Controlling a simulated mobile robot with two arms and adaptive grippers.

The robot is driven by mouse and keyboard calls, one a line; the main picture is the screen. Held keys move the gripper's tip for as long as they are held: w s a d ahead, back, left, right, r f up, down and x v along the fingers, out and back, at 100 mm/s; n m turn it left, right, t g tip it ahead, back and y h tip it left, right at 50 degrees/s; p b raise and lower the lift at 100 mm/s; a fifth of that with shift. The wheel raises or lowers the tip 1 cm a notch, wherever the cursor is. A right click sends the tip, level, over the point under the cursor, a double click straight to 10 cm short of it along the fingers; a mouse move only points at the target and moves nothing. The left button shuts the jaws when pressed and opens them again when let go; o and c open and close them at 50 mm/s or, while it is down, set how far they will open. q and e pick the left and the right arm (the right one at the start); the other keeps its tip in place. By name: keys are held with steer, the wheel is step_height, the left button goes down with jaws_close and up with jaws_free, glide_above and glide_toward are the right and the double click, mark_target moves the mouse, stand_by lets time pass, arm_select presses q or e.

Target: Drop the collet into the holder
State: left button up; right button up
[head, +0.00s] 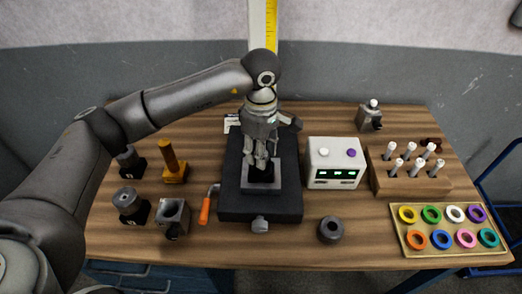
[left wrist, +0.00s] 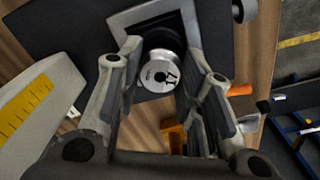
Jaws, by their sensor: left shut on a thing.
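The collet (left wrist: 161,74) shows in the left wrist view as a silver round piece with a dark centre hole and the number 17 on its face. My left gripper (head: 262,160) points down over the middle of the black fixture (head: 236,202), with its fingers on both sides of the collet, shut on it. It also shows in the left wrist view (left wrist: 160,55). A grey square holder plate (head: 262,188) lies under the fingertips; its frame also shows in the left wrist view (left wrist: 125,22). How deep the collet sits is hidden. My right gripper is not in view.
An orange-handled lever (head: 205,208) sticks out left of the fixture. Left stand black tool blocks (head: 131,206) and a grey block (head: 174,218). Right are a white control box (head: 335,163), a dark ring (head: 330,229), a peg block (head: 408,184) and a ring tray (head: 450,251).

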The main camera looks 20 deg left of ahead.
arm_select(q)
steer(key=shift+f, duration=0.1)
stand_by(0.3)
steer(key=o, duration=1.2)
steer(key=shift+c, duration=0.2)
step_height(320, 180, up, 12)
